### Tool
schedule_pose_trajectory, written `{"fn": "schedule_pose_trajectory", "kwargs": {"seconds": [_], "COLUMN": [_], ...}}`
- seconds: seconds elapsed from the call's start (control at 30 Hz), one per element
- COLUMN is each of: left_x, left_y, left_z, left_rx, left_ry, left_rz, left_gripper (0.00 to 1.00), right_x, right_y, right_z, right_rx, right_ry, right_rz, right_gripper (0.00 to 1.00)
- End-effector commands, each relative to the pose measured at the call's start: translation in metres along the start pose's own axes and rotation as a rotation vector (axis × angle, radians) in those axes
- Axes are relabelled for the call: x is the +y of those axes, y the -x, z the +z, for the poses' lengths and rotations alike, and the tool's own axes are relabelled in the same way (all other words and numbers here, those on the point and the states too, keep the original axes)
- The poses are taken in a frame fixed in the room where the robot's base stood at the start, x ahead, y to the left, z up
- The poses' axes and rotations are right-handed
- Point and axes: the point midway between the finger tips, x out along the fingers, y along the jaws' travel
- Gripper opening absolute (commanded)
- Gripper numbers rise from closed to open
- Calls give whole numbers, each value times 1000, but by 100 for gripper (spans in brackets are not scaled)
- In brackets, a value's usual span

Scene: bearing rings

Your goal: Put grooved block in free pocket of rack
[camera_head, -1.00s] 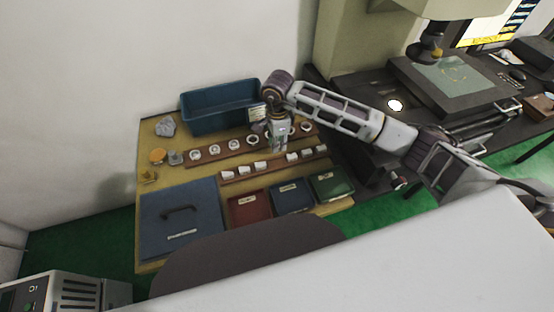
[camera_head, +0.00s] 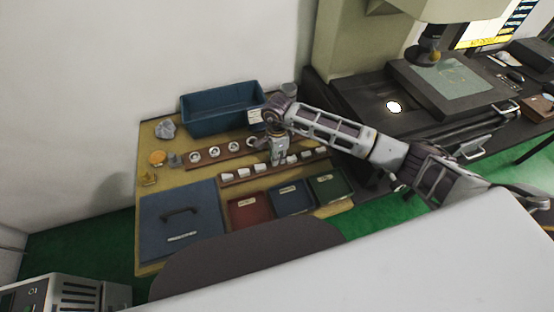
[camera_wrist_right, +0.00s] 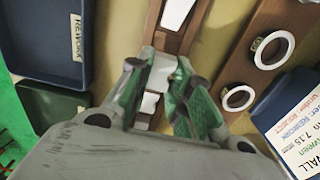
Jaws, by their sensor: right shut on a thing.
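My right gripper (camera_head: 279,161) is low over the front brown rack (camera_head: 250,177), at a gap in its row of white blocks. In the right wrist view, my right gripper (camera_wrist_right: 158,100) is shut on a whitish block (camera_wrist_right: 161,70), held between its green-padded fingers. The block lines up with the rack (camera_wrist_right: 166,42) beneath. Whether it touches the rack or sits in a pocket I cannot tell, and its groove is not clear. One white block (camera_wrist_right: 178,12) lies ahead in the rack and another white piece (camera_wrist_right: 149,102) shows behind. My left gripper is not in view.
A rear rack (camera_head: 222,153) holds several bearing rings, with a ring (camera_wrist_right: 272,50) close by in the wrist view. A blue bin (camera_head: 215,112) stands behind. Red (camera_head: 250,209), blue (camera_head: 291,196) and green (camera_head: 330,188) trays lie in front, left of the dark machine bench.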

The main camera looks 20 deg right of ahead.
Motion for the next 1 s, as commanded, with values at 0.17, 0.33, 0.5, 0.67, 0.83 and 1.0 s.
{"fn": "schedule_pose_trajectory", "kwargs": {"seconds": [0.17, 0.33, 0.5, 0.67, 0.83, 1.0], "left_x": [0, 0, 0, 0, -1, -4], "left_y": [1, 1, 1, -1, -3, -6], "left_z": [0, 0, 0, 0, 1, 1], "left_rx": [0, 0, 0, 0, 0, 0], "left_ry": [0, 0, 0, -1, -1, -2], "left_rz": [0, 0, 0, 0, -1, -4], "left_gripper": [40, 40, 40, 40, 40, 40], "right_x": [0, 0, 0, 0, 0, 1], "right_y": [-18, -22, -22, -25, -27, -31], "right_z": [1, 0, 0, 0, 0, 0], "right_rx": [-2, -1, -1, 0, 0, 0], "right_ry": [0, 1, 1, 1, 1, 1], "right_rz": [1, -1, -1, -1, -1, 1], "right_gripper": [0, 0, 0, 0, 0, 0]}}
